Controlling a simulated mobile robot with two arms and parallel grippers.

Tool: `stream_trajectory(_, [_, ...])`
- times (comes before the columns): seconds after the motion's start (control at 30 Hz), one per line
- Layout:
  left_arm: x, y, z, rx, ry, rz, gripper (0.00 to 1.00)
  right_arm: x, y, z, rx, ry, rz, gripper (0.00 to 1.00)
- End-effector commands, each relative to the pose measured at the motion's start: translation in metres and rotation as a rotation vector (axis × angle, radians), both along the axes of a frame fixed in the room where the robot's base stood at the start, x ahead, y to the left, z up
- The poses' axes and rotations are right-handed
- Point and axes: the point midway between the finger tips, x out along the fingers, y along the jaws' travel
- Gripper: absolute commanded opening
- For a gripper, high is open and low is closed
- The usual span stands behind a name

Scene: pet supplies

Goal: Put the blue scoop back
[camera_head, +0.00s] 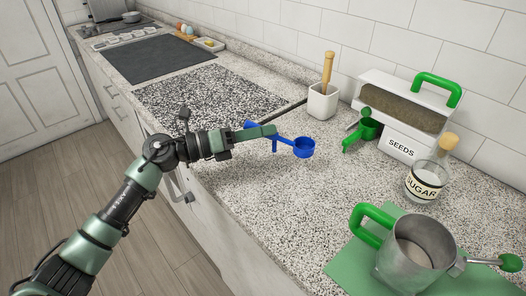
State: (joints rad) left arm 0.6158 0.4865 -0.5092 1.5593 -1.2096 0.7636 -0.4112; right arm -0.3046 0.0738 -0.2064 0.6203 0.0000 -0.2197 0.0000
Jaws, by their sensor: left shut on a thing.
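The blue scoop (303,148) is in the head view, right of the middle, over the speckled counter. My left gripper (270,131) reaches in from the left and is shut on the scoop's handle. The scoop's bowl points right, away from the gripper. I cannot tell whether the bowl touches the counter. My right gripper is not in view.
A white holder (322,103) with a wooden-handled tool stands behind the scoop. To the right are a green scoop (368,128), a SEEDS box (402,146) and a sugar jar (424,183). A metal mug (415,252) stands on a green mat (352,262). The counter's front middle is clear.

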Motion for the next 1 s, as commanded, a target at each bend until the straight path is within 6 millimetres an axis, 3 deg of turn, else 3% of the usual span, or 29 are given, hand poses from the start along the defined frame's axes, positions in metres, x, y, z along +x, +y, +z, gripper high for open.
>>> stream_trajectory(0.17, [0.000,0.000,-0.019,-0.001,0.001,0.001,0.00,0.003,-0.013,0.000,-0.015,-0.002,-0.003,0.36])
stream_trajectory(0.5, [0.000,0.000,-0.061,-0.002,0.002,0.002,0.00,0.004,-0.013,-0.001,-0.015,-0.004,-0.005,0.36])
stream_trajectory(0.9, [0.000,0.001,-0.067,0.001,-0.002,0.001,0.00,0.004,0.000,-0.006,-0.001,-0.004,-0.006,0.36])
stream_trajectory(0.93, [0.000,0.001,-0.065,0.001,-0.002,0.001,0.29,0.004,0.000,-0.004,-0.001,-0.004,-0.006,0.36])
stream_trajectory(1.0, [0.000,0.001,-0.065,0.001,-0.002,0.001,0.42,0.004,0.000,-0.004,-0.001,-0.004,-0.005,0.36])
